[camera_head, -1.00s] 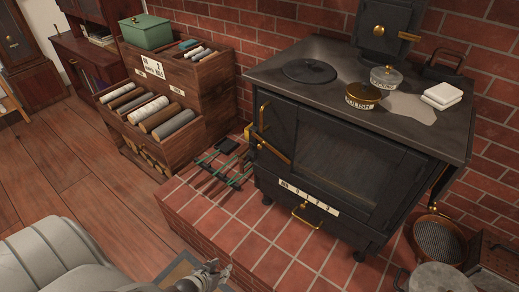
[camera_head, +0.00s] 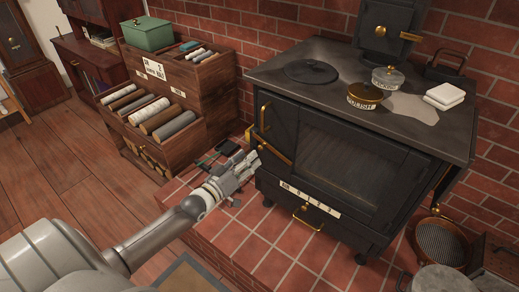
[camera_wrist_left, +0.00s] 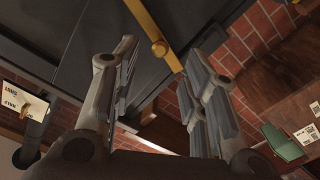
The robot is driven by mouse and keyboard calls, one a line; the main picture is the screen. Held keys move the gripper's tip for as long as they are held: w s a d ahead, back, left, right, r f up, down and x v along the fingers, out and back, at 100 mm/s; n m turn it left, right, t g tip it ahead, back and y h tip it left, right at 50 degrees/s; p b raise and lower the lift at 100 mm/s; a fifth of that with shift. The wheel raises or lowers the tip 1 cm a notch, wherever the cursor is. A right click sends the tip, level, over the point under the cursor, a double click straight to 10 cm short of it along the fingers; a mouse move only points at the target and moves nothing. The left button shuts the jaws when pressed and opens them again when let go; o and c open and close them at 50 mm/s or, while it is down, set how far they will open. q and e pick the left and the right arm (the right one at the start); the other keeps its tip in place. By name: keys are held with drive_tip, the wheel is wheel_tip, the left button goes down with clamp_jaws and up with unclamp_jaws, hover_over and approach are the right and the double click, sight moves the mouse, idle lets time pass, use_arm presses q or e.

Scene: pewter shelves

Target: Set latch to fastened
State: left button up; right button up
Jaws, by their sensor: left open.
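The latch (camera_head: 275,149) is a bar with a brass pivot and a wooden length, on the left front of the black stove (camera_head: 330,165). In the head view it slants down to the right from its pivot. My left gripper (camera_head: 248,164) is open and empty, just left of and below the latch, by the stove's left front corner. In the left wrist view the latch (camera_wrist_left: 158,42) crosses the gap between the open fingers of the left gripper (camera_wrist_left: 160,56); I cannot tell whether they touch it. My right gripper is not in view.
A brass handle (camera_head: 307,216) sticks out low on the stove front. Dark tools lie on the tiled hearth (camera_head: 270,225) behind my gripper. The wooden crate of rolls (camera_head: 155,118) stands left. Tins (camera_head: 365,96) and folded cloths (camera_head: 444,96) sit on the stove top.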

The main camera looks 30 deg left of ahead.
sight(259, 149)
use_arm(q)
drive_tip(key=shift+w+d, duration=0.2)
drive_tip(key=shift+w, duration=1.55)
drive_tip(key=shift+w+d, duration=0.15)
drive_tip(key=shift+w, duration=1.55)
clamp_jaws()
